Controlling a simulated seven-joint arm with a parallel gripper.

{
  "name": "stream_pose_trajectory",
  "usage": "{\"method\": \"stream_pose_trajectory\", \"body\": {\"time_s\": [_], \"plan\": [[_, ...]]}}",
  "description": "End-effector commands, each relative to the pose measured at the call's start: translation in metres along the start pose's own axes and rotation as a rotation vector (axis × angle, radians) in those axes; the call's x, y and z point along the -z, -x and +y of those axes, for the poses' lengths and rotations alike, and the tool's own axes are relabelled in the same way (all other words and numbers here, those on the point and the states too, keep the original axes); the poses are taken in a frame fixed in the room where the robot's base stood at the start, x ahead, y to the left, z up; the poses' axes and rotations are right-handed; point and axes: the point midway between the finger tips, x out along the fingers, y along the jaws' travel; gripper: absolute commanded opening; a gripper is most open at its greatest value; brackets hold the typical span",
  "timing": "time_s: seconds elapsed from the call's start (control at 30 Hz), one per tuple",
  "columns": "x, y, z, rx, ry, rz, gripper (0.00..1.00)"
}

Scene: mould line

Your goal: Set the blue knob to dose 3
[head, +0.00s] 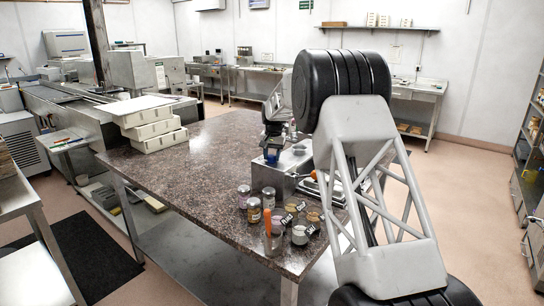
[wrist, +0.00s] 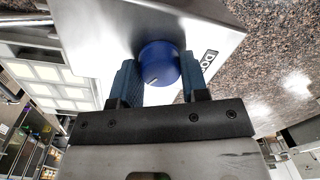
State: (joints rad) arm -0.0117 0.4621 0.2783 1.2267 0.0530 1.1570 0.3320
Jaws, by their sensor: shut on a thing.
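The blue knob (wrist: 160,62) is on the face of a metal housing (wrist: 110,25) in the wrist view. It has a short pale mark near its lower left edge. My gripper (wrist: 158,80) has a dark blue finger on each side of the knob and is shut on it. In the head view my gripper (head: 272,150) is at the metal dosing box (head: 272,178) on the table; the knob cannot be made out clearly there.
Several small jars (head: 254,210) and a cup with an orange-handled tool (head: 272,240) stand in front of the box on the speckled table (head: 190,165). White stacked trays (head: 150,125) stand at its far left. The table's middle is clear.

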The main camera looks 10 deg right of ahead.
Motion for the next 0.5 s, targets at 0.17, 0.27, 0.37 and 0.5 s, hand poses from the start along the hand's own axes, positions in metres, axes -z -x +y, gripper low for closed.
{"method": "stream_pose_trajectory", "body": {"time_s": [0.17,0.27,0.37,0.5], "plan": [[0.0002,0.0007,-0.0007,0.001,-0.002,0.001,0.17],[0.0002,0.0007,-0.0007,0.001,-0.002,0.001,0.17],[0.0001,0.0007,-0.0007,0.001,-0.002,0.001,0.46],[0.0001,0.0006,-0.0004,0.001,-0.002,0.001,0.67]]}}
